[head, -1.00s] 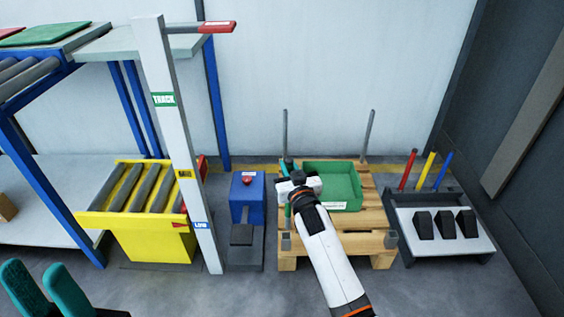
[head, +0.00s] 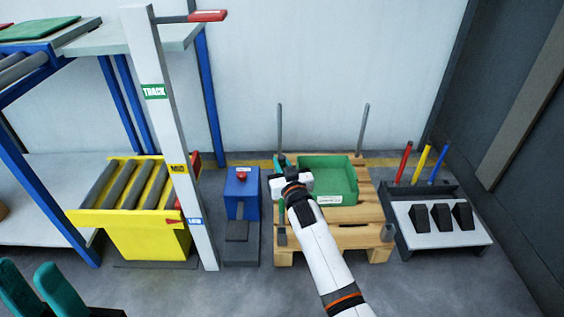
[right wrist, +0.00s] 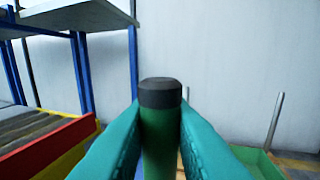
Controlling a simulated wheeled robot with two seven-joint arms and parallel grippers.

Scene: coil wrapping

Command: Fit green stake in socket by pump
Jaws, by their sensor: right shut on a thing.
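The green stake (right wrist: 160,140) stands upright between the teal fingers of my right gripper (right wrist: 158,130), its dark cap above them. In the head view my right gripper (head: 284,178) is over the left side of the wooden pallet, shut on the stake. The stake's green length (head: 281,209) shows below it, above the grey socket (head: 282,237) at the pallet's front left corner, beside the blue pump (head: 242,192). I cannot tell whether its lower end is inside the socket. My left gripper (head: 42,290) is open and empty at the lower left.
A green bin (head: 328,180) sits on the pallet (head: 345,236), close right of my right gripper. Grey posts stand at the pallet's back corners. A white column (head: 172,140) and yellow roller stand (head: 150,240) are left. A rack with coloured rods (head: 440,215) is right.

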